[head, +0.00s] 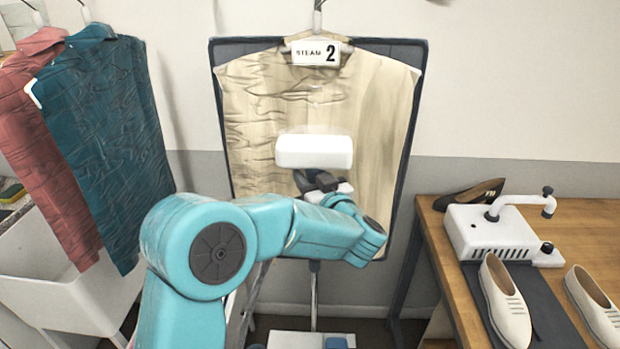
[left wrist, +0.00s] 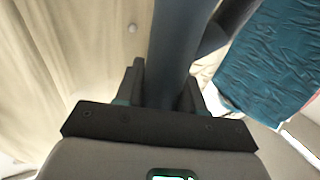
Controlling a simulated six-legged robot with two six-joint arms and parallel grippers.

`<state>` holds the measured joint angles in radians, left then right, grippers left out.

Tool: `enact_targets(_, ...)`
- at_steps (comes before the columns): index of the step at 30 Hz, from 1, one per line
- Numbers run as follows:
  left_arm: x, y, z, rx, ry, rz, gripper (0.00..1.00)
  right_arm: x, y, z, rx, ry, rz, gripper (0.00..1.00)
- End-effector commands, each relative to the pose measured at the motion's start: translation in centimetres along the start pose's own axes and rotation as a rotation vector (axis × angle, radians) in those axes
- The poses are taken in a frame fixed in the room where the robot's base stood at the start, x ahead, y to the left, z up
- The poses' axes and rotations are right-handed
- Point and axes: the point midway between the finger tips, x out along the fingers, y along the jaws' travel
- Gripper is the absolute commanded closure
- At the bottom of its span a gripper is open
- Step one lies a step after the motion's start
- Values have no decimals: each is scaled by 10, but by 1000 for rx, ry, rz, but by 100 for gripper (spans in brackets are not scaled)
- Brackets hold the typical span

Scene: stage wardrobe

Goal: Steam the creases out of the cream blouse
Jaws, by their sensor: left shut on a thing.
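The cream blouse (head: 385,110) hangs on a dark padded board against the wall, with a tag reading "STEAM 2" (head: 316,52) at its neck. Creases show on its left side and across the upper left; its right part looks smoother. My left gripper (head: 320,183) is shut on the dark handle of the steamer. The white steamer head (head: 314,151) is in front of the blouse's middle; I cannot tell if it touches. In the left wrist view, the jaws (left wrist: 165,90) close around the dark handle (left wrist: 175,50), with cream cloth (left wrist: 70,60) at left. My right gripper is out of view.
Creased teal (head: 105,130) and pink (head: 40,150) garments hang at left above a white bin (head: 60,300). At right, a wooden table (head: 590,225) holds a white device (head: 490,232) and shoes (head: 505,300). A steamer pole (head: 314,290) stands below the board.

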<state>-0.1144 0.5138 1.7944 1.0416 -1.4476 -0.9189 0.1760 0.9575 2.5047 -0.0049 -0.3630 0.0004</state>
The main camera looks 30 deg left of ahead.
Motion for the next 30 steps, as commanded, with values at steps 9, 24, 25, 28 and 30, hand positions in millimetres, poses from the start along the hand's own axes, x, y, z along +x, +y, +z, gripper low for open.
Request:
enact_targets(9,0,0,-13,-2,2,0,100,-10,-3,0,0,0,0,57)
enact_targets(24,0,0,-43,-3,2,0,100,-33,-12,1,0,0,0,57)
enact_targets(25,0,0,-45,-2,2,0,100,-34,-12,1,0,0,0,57)
enact_targets(28,0,0,-51,-2,2,0,100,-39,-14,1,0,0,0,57)
enact_targets(30,0,0,-53,-2,2,0,100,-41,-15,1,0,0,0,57)
